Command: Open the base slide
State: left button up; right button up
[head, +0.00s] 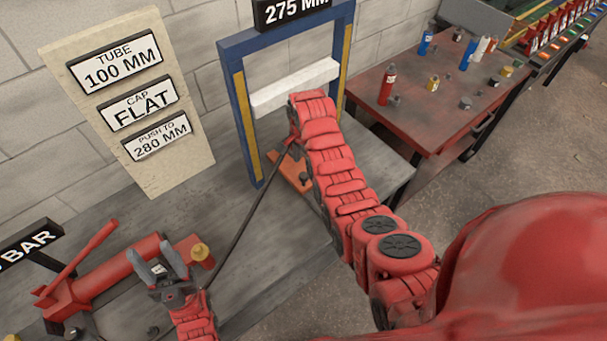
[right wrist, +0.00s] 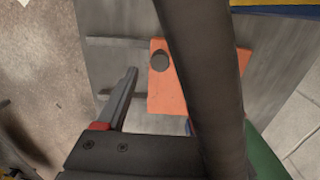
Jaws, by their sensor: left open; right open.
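An orange plate (head: 291,172) with a dark round knob (head: 303,177) lies on the grey bench at the foot of the blue frame; I take it for the base slide. The right wrist view shows the plate (right wrist: 205,95) and knob (right wrist: 159,61) more fully. My right arm reaches over the bench and hides part of the plate. My right gripper (right wrist: 128,95) is open; one grey finger shows left of the knob, apart from it, and the other is hidden. My left gripper (head: 153,252) is open and empty beside the red pump (head: 115,278).
A thick dark tube (right wrist: 205,75) crosses the right wrist view in front of the plate. In the head view a thin black hose (head: 245,215) runs over the bench. A white crossbar (head: 295,85) spans the blue frame (head: 239,110). A red table (head: 420,120) with bottles stands behind.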

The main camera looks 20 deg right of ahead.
aim_at(303, 175)
jog(key=shift+f+p, duration=0.6)
jog(key=shift+f, duration=2.1)
grip_shut()
